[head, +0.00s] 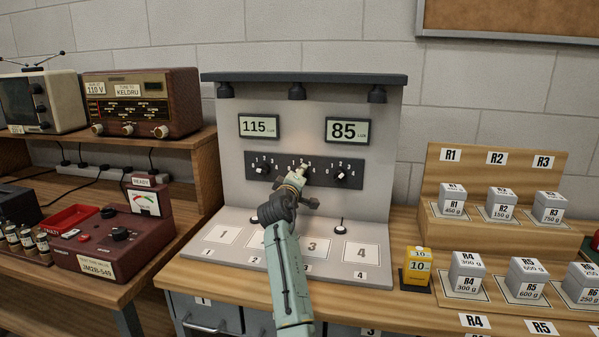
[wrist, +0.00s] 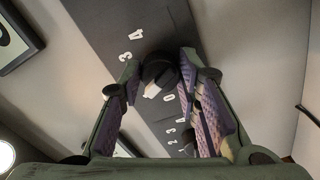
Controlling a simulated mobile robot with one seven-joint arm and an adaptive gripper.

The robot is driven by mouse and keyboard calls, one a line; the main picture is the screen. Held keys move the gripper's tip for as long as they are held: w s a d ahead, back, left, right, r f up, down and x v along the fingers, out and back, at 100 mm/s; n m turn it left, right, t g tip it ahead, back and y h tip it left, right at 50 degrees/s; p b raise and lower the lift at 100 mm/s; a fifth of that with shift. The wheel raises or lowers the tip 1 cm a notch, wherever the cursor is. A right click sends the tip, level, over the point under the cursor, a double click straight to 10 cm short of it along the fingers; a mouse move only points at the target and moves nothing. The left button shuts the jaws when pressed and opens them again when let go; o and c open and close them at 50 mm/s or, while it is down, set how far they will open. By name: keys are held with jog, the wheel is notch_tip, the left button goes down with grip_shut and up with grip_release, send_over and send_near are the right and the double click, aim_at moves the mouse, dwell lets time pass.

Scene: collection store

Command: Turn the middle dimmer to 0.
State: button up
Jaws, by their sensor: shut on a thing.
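The dark dimmer panel (head: 318,184) is on the upright board, under two lux displays. The left dimmer (head: 262,169) and right dimmer (head: 342,170) are black knobs with white marks. My gripper (head: 298,178) is at the middle of the panel and hides the middle dimmer in the head view. In the wrist view a black knob (wrist: 158,72), the middle dimmer, sits between my two fingers, which are shut on it. Its white mark (wrist: 152,90) shows on the side toward the camera. A printed 0 (wrist: 168,98) is close to it; I cannot tell the exact setting.
Lamps hang from the board's top (head: 297,91). Numbered pads (head: 361,252) lie below. Labelled grey blocks (head: 468,272) stand at right; a red meter box (head: 110,240) is at left.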

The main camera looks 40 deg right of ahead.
jog(key=n+p, duration=0.1)
jog(key=n, duration=0.9)
jog(key=shift+r+p, duration=0.1)
jog(key=shift+p, duration=0.3)
jog(key=shift+n, duration=0.3)
jog(key=o, duration=1.2)
jog(key=shift+a, duration=0.1)
jog(key=v, duration=1.1)
jog(key=shift+s+a, duration=0.25)
jog(key=shift+s, duration=0.1)
